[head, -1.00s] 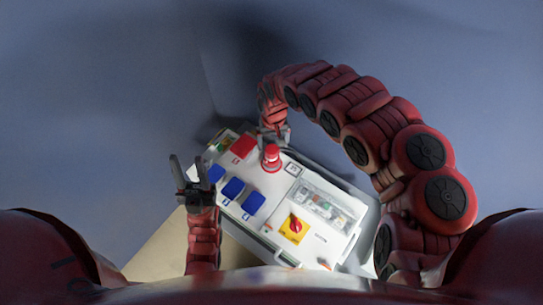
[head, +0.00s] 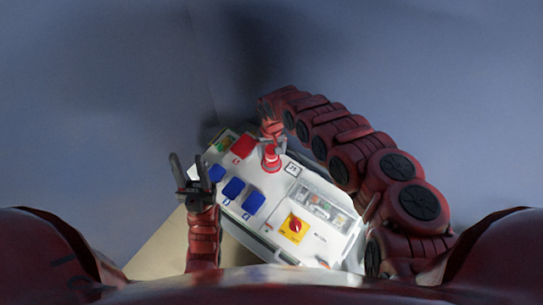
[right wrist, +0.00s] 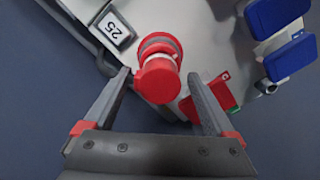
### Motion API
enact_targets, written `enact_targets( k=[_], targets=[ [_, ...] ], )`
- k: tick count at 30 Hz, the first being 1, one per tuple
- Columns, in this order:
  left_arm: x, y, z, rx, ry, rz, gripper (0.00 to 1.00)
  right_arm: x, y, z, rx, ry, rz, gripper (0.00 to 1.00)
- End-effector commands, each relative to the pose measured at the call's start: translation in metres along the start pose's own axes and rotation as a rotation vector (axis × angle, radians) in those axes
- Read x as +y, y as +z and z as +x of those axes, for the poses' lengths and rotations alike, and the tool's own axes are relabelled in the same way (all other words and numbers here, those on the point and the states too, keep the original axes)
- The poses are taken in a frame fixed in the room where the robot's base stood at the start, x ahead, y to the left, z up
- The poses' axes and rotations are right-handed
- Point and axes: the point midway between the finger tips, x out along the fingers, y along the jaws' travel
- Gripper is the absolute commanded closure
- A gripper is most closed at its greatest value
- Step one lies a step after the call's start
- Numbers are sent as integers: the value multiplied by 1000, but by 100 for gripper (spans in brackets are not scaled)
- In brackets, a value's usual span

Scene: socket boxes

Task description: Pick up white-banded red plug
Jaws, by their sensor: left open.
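The white-banded red plug (head: 271,160) stands on the top of the white socket box (head: 272,213). In the right wrist view the plug (right wrist: 158,78) shows its round red end, with a white band behind it. My right gripper (right wrist: 161,78) is open, with one finger on each side of the plug and visible gaps between. In the head view the right gripper (head: 272,145) is at the plug's far side, partly hidden. My left gripper (head: 187,162) is open and empty, left of the box.
The box carries several blue socket covers (head: 233,188), a red cover (head: 242,147), a yellow switch plate with a red knob (head: 294,227) and a clear breaker window (head: 318,205). A label marked 25 (right wrist: 114,27) is beside the plug.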

Motion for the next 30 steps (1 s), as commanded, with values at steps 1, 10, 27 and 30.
enact_targets(
  k=[1, 10, 27, 30],
  targets=[
    [0, 0, 0, 0, 0, 0, 56, 0, 0, 0, 0, 0, 0, 20],
    [0, 0, 0, 0, 0, 0, 56, 0, 0, 0, 0, 0, 0, 74],
    [0, 0, -1, 0, 0, 0, 56, -1, -1, -6, 1, -1, -1, 100],
    [0, 0, -2, 0, 0, 0, 56, 0, -2, -14, 1, -1, -2, 100]
  ],
)
